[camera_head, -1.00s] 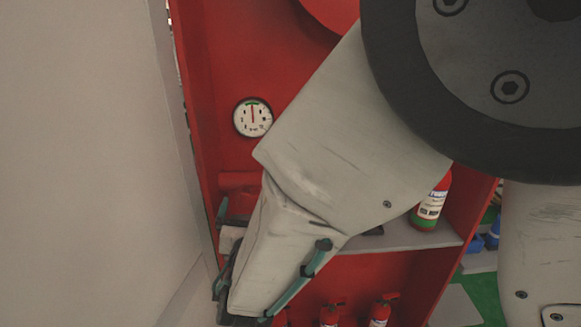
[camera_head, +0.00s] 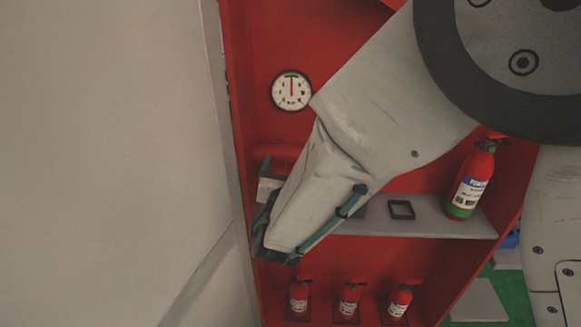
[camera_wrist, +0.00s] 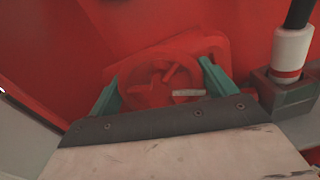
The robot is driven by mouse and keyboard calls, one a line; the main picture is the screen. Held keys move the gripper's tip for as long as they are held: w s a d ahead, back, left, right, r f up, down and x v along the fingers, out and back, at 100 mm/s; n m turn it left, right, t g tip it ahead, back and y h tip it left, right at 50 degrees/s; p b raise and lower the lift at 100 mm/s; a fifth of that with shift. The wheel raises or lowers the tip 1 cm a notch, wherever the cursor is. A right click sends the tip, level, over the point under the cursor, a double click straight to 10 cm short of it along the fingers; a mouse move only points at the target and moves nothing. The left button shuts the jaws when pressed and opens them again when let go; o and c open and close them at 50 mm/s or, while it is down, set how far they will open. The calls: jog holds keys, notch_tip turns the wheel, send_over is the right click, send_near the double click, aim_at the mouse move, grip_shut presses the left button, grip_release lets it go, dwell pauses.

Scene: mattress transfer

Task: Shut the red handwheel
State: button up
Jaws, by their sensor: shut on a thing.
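The red handwheel (camera_wrist: 165,85) shows in the wrist view, straight ahead of my gripper, against a red panel. It is round with spokes and has a pale mark on its right side. My gripper (camera_wrist: 160,88) has one green finger at the wheel's left and one at its right, shut on its rim. In the head view my gripper (camera_head: 262,225) reaches down and left to the cabinet's left side. My arm hides the handwheel there.
A round gauge (camera_head: 291,91) is on the red cabinet's back wall. A grey shelf (camera_head: 440,222) holds a fire extinguisher (camera_head: 469,182) and a small dark frame (camera_head: 401,210). Several more extinguishers stand below. A pale wall (camera_head: 110,150) is close on the left.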

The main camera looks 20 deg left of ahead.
jog(key=shift+n, duration=0.4)
jog(key=n, duration=0.5)
jog(key=shift+a+n, duration=0.1)
jog(key=shift+n, duration=0.2)
jog(key=n, duration=0.5)
jog(key=shift+s+a+f, duration=0.1)
jog(key=n, duration=0.5)
jog(key=shift+f+n, duration=0.1)
jog(key=shift+n, duration=0.3)
jog(key=n, duration=0.5)
jog(key=shift+f, duration=0.1)
jog(key=shift+n, duration=0.3)
